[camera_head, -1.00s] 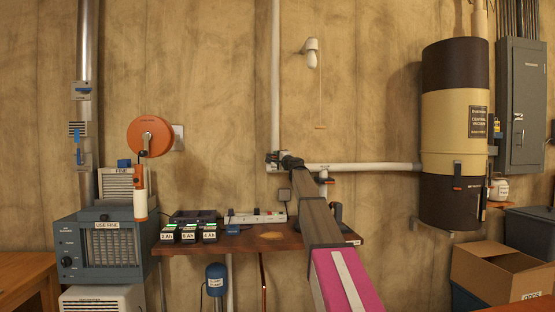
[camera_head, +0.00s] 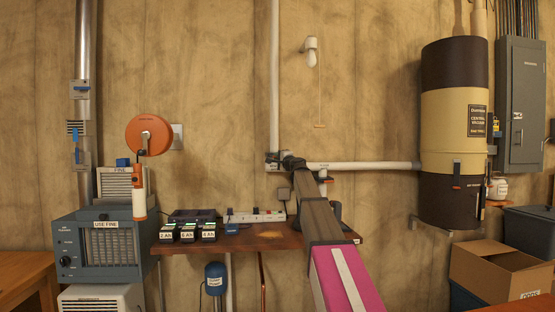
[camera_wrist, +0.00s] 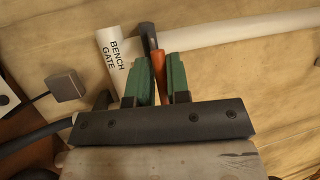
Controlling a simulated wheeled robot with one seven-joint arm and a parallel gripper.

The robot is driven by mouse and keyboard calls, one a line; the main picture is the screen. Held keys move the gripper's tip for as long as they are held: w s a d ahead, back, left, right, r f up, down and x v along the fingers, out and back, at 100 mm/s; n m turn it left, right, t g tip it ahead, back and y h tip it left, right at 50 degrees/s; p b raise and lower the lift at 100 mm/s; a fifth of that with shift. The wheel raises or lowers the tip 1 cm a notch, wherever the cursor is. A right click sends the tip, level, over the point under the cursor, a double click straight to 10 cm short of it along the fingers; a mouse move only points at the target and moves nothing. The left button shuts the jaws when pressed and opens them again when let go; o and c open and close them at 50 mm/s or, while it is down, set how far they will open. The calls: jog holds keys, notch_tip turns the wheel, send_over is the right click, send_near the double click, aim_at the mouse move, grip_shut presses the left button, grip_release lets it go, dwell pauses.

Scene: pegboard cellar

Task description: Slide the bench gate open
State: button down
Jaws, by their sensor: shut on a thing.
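The bench gate is a white pipe fitting (camera_wrist: 115,55) with "BENCH GATE" printed on it, upper left in the wrist view. A dark grey piece (camera_wrist: 148,36) stands beside it, with an orange tab (camera_wrist: 158,66) below. My gripper (camera_wrist: 159,72) has its two green fingers on either side of the orange tab and is shut on it. In the head view, my arm reaches the pipe junction above the bench, and its wrist covers most of the gate and the gripper. How far the gate is open cannot be told.
A white pipe (camera_head: 365,166) runs right from the junction to the vacuum canister (camera_head: 453,130). Below, the wooden bench (camera_head: 265,240) holds several chargers and a power strip (camera_head: 255,216). An orange reel (camera_head: 149,135) hangs at left. A grey plug block (camera_wrist: 65,86) is close left of my gripper.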

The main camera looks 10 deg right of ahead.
jog(key=shift+s+r, duration=0.15)
jog(key=c, duration=1.2)
grip_release()
jog(key=shift+s, duration=0.15)
jog(key=v, duration=1)
jog(key=shift+s, duration=0.35)
jog(key=shift+s+d, duration=0.1)
jog(key=shift+d, duration=0.1)
